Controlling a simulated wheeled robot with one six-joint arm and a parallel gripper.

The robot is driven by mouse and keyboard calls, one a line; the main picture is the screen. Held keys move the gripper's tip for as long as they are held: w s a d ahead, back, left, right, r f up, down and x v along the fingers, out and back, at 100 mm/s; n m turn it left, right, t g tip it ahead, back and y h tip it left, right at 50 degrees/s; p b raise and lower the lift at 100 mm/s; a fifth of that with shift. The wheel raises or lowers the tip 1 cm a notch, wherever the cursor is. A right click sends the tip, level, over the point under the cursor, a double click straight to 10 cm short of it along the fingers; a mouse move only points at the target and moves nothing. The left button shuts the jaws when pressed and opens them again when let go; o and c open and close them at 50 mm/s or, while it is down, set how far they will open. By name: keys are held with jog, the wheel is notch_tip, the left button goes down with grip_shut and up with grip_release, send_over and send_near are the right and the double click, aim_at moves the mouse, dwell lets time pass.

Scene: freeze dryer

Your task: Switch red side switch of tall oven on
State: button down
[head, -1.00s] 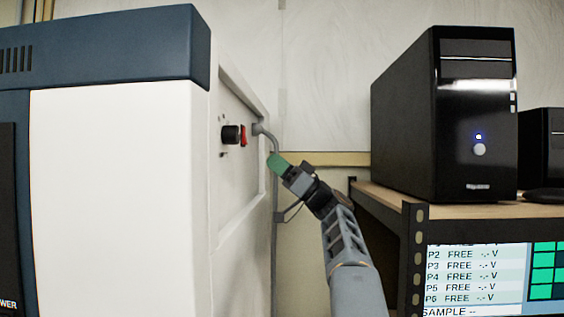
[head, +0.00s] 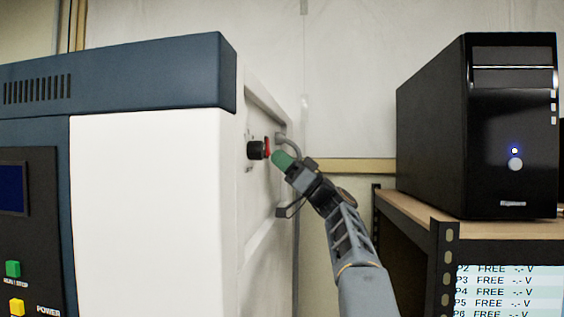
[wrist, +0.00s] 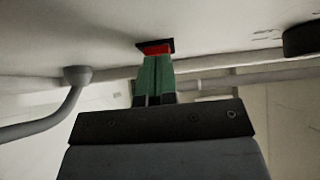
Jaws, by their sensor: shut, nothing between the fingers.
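The tall oven (head: 150,190) stands at the left, white with a dark blue top. Its red side switch (head: 267,147) is on the recessed side panel, just behind a black knob (head: 256,150). My gripper (head: 277,156) has green fingertips and is shut and empty, close to the red switch. In the wrist view the red switch (wrist: 157,48) sits in a black frame right at the ends of my shut green fingers (wrist: 154,80), which hide part of it. I cannot tell whether they touch it.
A grey cable or pipe (head: 290,143) curves from the side panel beside the switch; it also shows in the wrist view (wrist: 75,90). A black computer tower (head: 510,110) stands on a wooden shelf (head: 450,222) at the right. A gap lies between shelf and oven.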

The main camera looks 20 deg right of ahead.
jog(key=shift+w+a+f+y+b, duration=0.25)
jog(key=shift+a+y+b, duration=0.1)
jog(key=shift+b, duration=0.3)
jog(key=shift+d+r, duration=0.1)
